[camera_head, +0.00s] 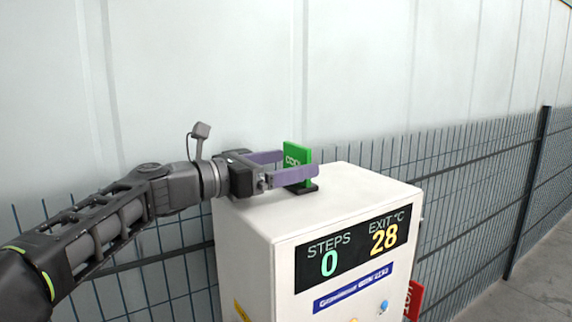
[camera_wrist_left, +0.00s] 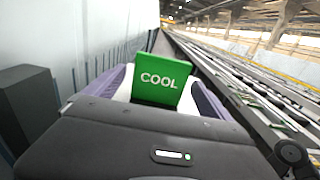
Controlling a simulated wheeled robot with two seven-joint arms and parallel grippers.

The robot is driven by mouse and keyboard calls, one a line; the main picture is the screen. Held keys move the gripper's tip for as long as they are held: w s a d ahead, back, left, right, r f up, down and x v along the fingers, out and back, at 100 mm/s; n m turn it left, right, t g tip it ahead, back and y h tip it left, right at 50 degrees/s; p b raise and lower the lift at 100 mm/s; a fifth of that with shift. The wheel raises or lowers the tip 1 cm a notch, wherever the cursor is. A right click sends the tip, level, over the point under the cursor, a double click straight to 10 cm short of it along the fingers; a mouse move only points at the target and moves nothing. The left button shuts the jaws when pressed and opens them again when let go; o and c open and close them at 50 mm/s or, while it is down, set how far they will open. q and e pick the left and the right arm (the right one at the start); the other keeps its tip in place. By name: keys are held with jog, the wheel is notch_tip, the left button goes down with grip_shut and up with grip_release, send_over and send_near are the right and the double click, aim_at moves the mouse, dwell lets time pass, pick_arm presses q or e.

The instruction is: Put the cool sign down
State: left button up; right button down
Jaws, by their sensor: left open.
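The green cool sign (camera_head: 296,158) stands upright on a small dark base on top of a white cabinet (camera_head: 262,224). In the left wrist view the sign (camera_wrist_left: 161,80) faces the camera and reads COOL. My left gripper (camera_head: 290,170) reaches in from the left, and its purple fingers are open, one on each side of the sign. The near finger covers part of the sign in the head view. In the left wrist view the purple fingers (camera_wrist_left: 160,95) show apart to the left and right of it. My right gripper is not in view.
The cabinet has a display (camera_head: 354,247) reading STEPS 0 and EXIT 28 °C, with buttons below. A red sign (camera_head: 414,300) shows at its right side. A mesh fence (camera_head: 470,190) and pale wall stand behind. The cabinet top right of the sign is clear.

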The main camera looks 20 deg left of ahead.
pick_arm(q)
jog(key=shift+r, duration=0.2)
jog(key=shift+s+a+f, duration=0.1)
jog(key=shift+s+a, duration=0.05)
jog(key=shift+a, duration=0.05)
jog(key=b+v, duration=0.2)
jog(key=v, duration=0.9)
jog(key=shift+s+a, duration=0.1)
jog(key=shift+s, duration=0.2)
